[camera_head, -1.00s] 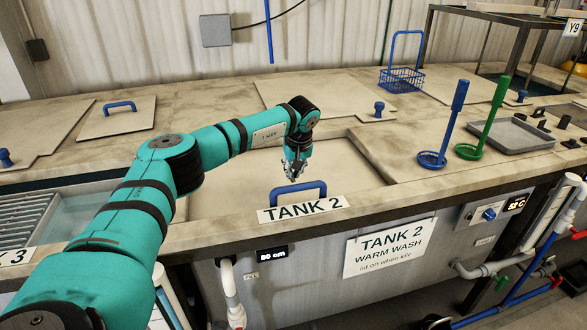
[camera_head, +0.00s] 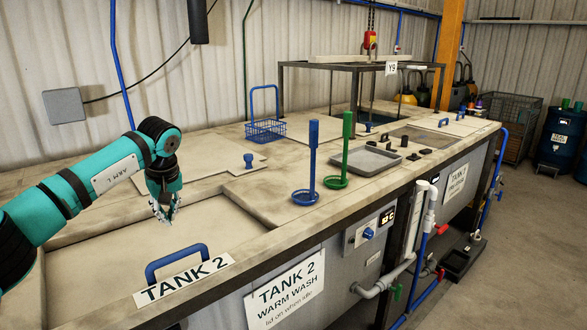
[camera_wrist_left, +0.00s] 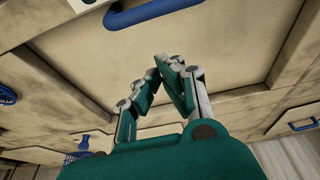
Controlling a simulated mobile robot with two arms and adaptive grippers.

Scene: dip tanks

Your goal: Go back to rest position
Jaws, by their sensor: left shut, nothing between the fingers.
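My left gripper (camera_head: 166,212) hangs over the Tank 2 lid (camera_head: 110,250), fingertips pointing down. It is shut and empty, with its fingers together in the left wrist view (camera_wrist_left: 170,62). The lid lies flat in its recess. Its blue handle (camera_head: 177,258) stands up near the front edge, apart from the gripper; part of it shows at the top of the left wrist view (camera_wrist_left: 150,10). My right gripper is in neither view.
A blue dipper (camera_head: 313,160) and a green dipper (camera_head: 346,150) stand on the bench, with a grey tray (camera_head: 366,161) beside them. A blue wire basket (camera_head: 266,130) is behind.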

